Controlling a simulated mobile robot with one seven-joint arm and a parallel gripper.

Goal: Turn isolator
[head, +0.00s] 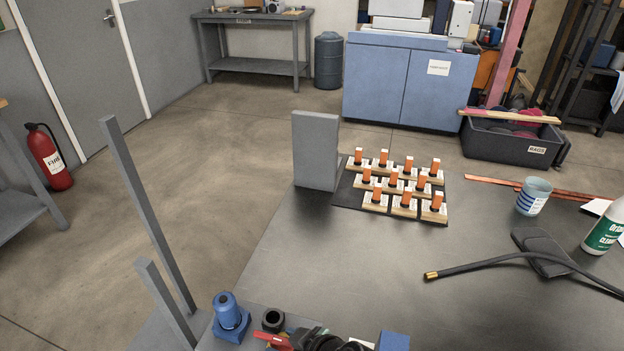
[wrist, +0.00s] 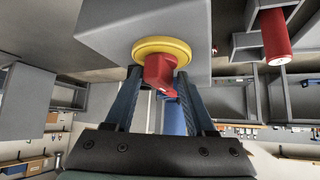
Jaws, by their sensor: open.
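The isolator has a red handle (wrist: 158,72) on a round yellow plate (wrist: 161,47), fixed to a grey box (wrist: 100,28) in the wrist view. My gripper (wrist: 160,76) is open, with one dark finger on each side of the red handle. The fingertips reach close to the yellow plate. I cannot tell whether either finger touches the handle. In the head view I cannot make out the red handle, the yellow plate or my gripper.
In the head view, a grey upright block (head: 316,150) stands beside several orange-topped pieces on a dark mat (head: 345,194). A black hose (head: 500,262), a striped cup (head: 534,197) and a bottle (head: 603,230) are at right. A red cylinder (wrist: 274,38) hangs at upper right in the wrist view.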

